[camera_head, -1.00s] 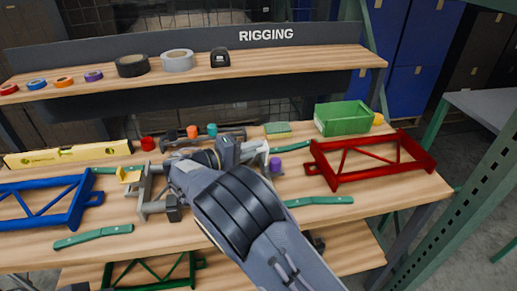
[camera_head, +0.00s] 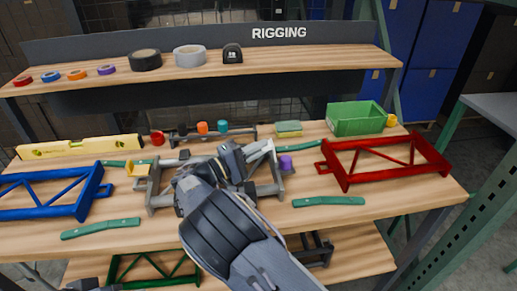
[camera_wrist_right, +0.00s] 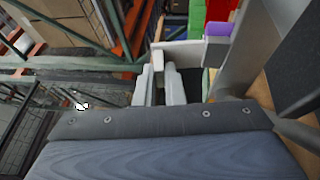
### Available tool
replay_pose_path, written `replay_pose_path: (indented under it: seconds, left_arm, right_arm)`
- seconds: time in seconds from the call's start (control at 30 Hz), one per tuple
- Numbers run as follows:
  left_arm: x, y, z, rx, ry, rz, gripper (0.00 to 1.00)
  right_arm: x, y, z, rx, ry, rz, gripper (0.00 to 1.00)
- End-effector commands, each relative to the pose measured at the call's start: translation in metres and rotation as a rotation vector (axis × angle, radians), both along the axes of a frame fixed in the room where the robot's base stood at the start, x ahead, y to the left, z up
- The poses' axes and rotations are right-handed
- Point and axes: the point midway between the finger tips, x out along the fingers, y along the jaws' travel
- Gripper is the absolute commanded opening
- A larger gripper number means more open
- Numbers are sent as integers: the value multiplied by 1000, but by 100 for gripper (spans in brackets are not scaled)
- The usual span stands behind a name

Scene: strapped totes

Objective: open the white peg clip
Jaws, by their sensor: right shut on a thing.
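The white peg clip (camera_head: 261,149) is at the right end of a grey frame (camera_head: 160,201) on the workbench. It shows as a pale bar slanting up to the right. My right gripper (camera_head: 243,157) reaches over the grey frame and is shut on the clip. In the right wrist view the pale clip (camera_wrist_right: 188,53) lies just beyond the fingers (camera_wrist_right: 160,86), which are close together; the contact itself is partly hidden. A purple piece (camera_head: 286,164) sits just right of the clip. My left gripper is not in view.
A red frame (camera_head: 345,178) and a green bin (camera_head: 357,121) stand to the right. A blue frame (camera_head: 50,211) and a yellow level (camera_head: 80,147) lie left. Green strips (camera_head: 328,202) lie in front. Tape rolls (camera_head: 190,55) stand on the shelf behind.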

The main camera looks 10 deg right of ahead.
Motion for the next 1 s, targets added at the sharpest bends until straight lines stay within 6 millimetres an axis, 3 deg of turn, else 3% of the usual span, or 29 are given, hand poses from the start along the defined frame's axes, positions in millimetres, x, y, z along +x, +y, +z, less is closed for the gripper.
replay_pose_path:
  seconds: [0.07, 0.1, 0.23, 0.57, 0.77, 0.83, 1.0]
  left_arm:
    - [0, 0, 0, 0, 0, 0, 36]
    - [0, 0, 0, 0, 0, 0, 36]
    - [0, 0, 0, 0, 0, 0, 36]
    - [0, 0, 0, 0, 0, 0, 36]
    - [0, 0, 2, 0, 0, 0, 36]
    - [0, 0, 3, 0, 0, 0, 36]
    - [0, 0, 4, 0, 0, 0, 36]
  right_arm:
    - [0, 0, 0, 1, 1, -1, 0]
    - [0, 0, 0, 1, 1, -1, 14]
    - [0, 0, 0, 1, 1, -1, 31]
    - [0, 0, 3, 1, 0, 0, 31]
    - [0, 0, 32, 2, -5, 0, 31]
    - [-10, 2, 46, 1, -6, 1, 33]
    - [-39, 5, 82, 0, -12, 0, 72]
